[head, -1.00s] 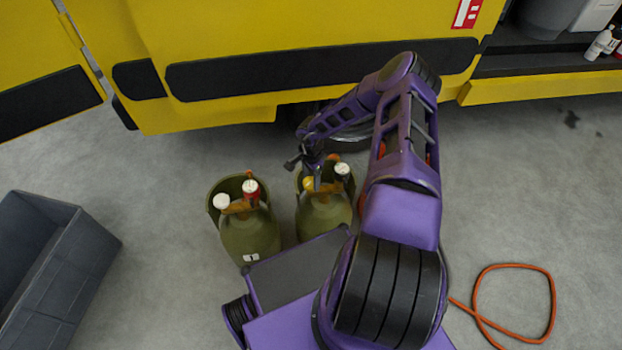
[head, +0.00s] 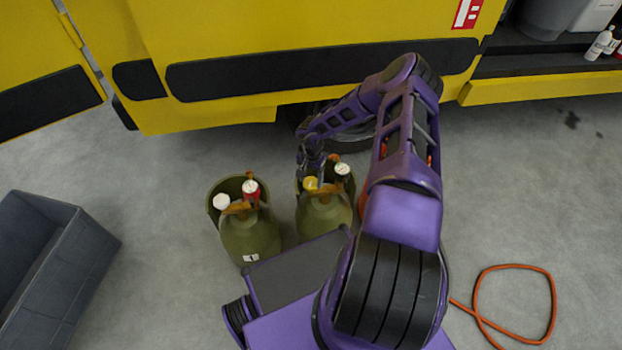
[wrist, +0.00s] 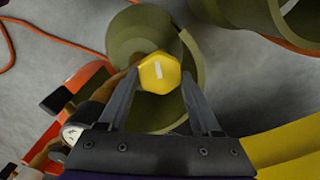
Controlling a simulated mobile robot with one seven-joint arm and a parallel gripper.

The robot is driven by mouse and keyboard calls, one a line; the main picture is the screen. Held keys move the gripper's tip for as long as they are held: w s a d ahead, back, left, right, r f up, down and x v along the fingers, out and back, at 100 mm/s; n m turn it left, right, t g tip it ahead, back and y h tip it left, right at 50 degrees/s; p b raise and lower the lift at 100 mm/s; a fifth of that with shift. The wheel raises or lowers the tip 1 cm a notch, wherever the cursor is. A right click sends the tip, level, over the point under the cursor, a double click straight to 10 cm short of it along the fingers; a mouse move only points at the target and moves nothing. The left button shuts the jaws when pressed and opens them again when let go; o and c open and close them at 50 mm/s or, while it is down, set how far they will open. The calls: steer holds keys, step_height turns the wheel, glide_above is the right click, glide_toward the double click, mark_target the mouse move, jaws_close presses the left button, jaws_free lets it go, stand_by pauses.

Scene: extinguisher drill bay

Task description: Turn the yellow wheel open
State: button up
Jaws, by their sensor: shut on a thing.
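The yellow wheel (head: 311,184) sits on top of the right-hand olive cylinder (head: 322,218). In the wrist view the yellow wheel (wrist: 157,68) is a small faceted knob with a short white mark on its top. My gripper (wrist: 160,82) has one finger on each side of it and is shut on it. In the head view my gripper (head: 313,174) comes down on the wheel from behind, and its fingertips are hard to make out there.
A yellow vehicle (head: 230,30) is behind. A grey crate (head: 85,255) lies at the left. An orange hose (head: 551,310) lies on the open floor at right.

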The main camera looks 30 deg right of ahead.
mark_target(311, 181)
steer(key=shift+d, duration=0.15)
steer(key=o, duration=1.1)
step_height(311, 181, up, 17)
steer(key=p, duration=0.4)
steer(key=shift+r, duration=0.2)
